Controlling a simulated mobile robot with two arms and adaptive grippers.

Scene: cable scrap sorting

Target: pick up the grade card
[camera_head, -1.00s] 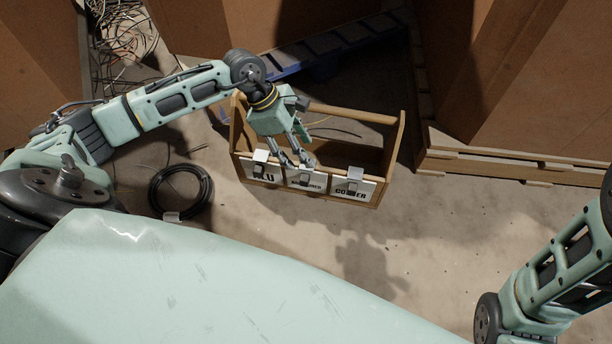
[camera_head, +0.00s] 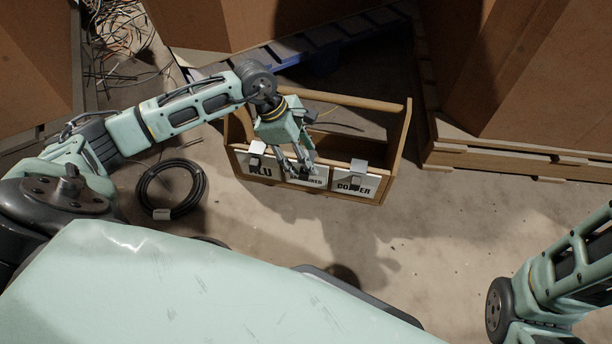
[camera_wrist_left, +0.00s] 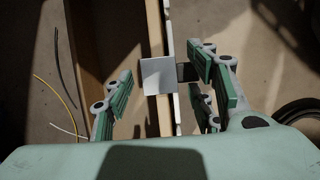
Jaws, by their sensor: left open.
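Three white grade cards hang side by side on the front wall of an open wooden box. The left card (camera_head: 262,171) reads ALU, the right card (camera_head: 357,185) reads COPPER, and the middle card (camera_head: 317,181) has lettering partly hidden by my gripper. My left gripper (camera_head: 296,172) is open at the middle card's upper edge. In the left wrist view, a pale square tab (camera_wrist_left: 158,75) on the box edge lies between the spread fingers of my left gripper (camera_wrist_left: 165,97), with no clear contact. My right gripper is out of view.
The wooden box (camera_head: 397,150) has a round handle bar (camera_head: 350,102) along its top, just behind my left gripper. A black cable coil (camera_head: 147,190) lies on the floor to the left. Large cartons and a pallet (camera_head: 500,165) stand behind.

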